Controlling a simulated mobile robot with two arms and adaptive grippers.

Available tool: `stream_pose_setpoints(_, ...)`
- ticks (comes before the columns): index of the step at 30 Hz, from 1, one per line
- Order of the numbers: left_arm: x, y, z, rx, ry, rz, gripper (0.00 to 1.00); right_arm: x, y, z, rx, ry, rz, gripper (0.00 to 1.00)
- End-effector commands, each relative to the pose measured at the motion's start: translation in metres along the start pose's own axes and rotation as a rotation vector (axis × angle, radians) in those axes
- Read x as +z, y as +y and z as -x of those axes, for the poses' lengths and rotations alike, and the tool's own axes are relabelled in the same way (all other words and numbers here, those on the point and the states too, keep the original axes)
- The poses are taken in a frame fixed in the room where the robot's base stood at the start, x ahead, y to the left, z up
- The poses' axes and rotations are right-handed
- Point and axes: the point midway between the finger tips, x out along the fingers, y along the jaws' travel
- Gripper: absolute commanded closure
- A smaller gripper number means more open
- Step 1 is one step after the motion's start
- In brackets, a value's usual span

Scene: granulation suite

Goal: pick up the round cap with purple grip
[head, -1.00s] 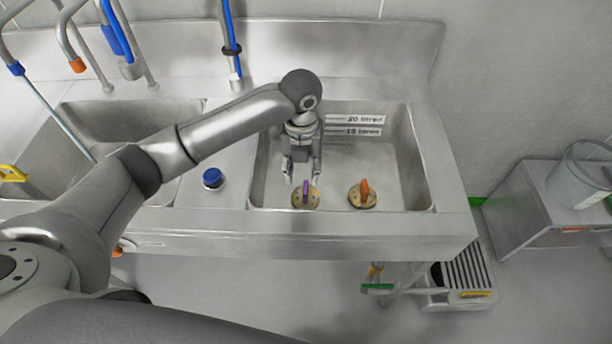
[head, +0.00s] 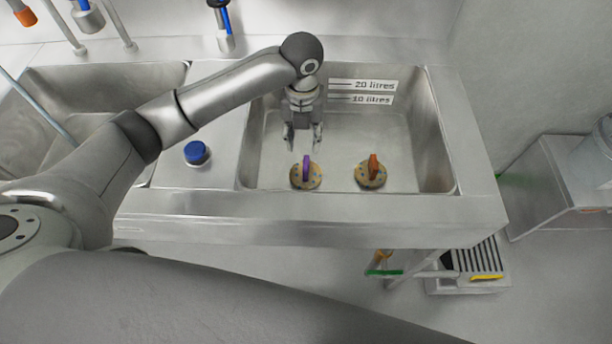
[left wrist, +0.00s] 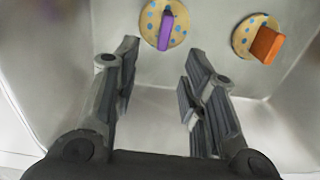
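The round cap with purple grip (head: 306,177) is a tan disc with blue dots and an upright purple bar. It sits in the right sink basin, near its front wall. In the left wrist view the cap (left wrist: 165,24) shows at the top, just beyond the fingertips and between their lines. My left gripper (head: 303,140) points down into the basin, behind the cap and apart from it. Its fingers (left wrist: 160,50) are spread wide with nothing between them. My right gripper is not in view.
A similar round cap with an orange grip (head: 371,172) sits to the right in the same basin (head: 420,150); it also shows in the left wrist view (left wrist: 262,42). A blue-topped item (head: 197,153) stands on the ledge left of the basin. The basin walls surround my gripper.

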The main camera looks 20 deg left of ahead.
Motion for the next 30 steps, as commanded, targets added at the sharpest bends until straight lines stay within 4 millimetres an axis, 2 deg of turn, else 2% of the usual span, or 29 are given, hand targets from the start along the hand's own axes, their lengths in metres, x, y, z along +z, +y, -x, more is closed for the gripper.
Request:
stream_pose_setpoints(1,0.0,0.0,-0.01,0.0,0.0,0.0,0.61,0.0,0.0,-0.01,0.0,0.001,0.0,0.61)
stream_pose_setpoints(3,0.0,0.0,-0.013,0.0,0.0,0.0,0.61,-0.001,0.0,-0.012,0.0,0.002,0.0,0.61)
stream_pose_setpoints(5,0.0,0.0,-0.018,0.0,0.001,0.001,0.61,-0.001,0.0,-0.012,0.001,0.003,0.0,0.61)
stream_pose_setpoints(12,0.0,-0.001,-0.054,0.0,0.003,0.002,0.61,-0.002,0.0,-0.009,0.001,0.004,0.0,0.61)
stream_pose_setpoints(20,0.002,-0.003,-0.075,0.0,0.002,0.001,0.61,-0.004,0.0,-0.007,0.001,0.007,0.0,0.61)
stream_pose_setpoints(27,0.006,-0.006,-0.109,0.001,0.002,0.001,0.61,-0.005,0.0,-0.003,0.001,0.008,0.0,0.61)
stream_pose_setpoints(30,0.006,-0.006,-0.117,0.0,0.001,0.0,0.61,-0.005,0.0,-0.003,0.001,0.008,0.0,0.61)
